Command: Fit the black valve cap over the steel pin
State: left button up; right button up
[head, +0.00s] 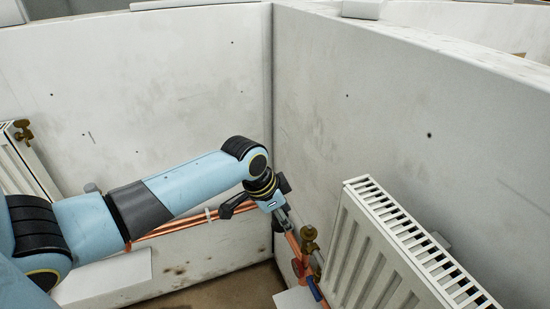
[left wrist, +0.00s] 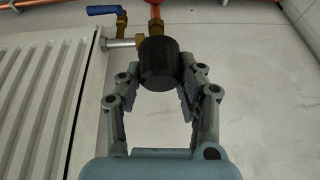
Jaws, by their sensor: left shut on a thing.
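My left gripper (left wrist: 162,72) is shut on the black valve cap (left wrist: 158,63), a short dark cylinder between its fingertips in the left wrist view. In the left wrist view the brass valve (left wrist: 156,27) shows just behind the cap's upper edge. The steel pin is not visible; I cannot tell whether the cap touches it or stands apart. The cap is not clear in the head view. My right gripper is not in view.
A white radiator (head: 390,260) stands right of the valve. Copper pipes (head: 185,225) run low along the walls. A blue lever handle (left wrist: 102,10) sits close to the valve. Bare wall (head: 400,110) rises behind. Another brass valve (head: 23,130) is at far left.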

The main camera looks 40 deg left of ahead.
pick_arm(q)
jog(key=shift+w+d, duration=0.2)
jog(key=shift+w, duration=0.3)
jog(key=w+b, duration=0.1)
jog(key=w+d+f+b, duration=0.1)
jog(key=w, duration=0.1)
jog(key=w+d+b, duration=0.1)
jog(key=w, duration=0.1)
jog(key=shift+w+d+f+b, duration=0.1)
jog(key=shift+w+f+b, duration=0.05)
jog(key=shift+f+b, duration=0.15)
jog(key=b, duration=0.1)
jog(key=w+f+b, duration=0.1)
jog(key=shift+w+d+f+b, duration=0.15)
jog(key=shift+w+d+b, duration=0.1)
jog(key=shift+d+b, duration=0.05)
jog(key=shift+f, duration=0.4)
jog(key=shift+f, duration=0.1)
jog(key=shift+f, duration=0.1)
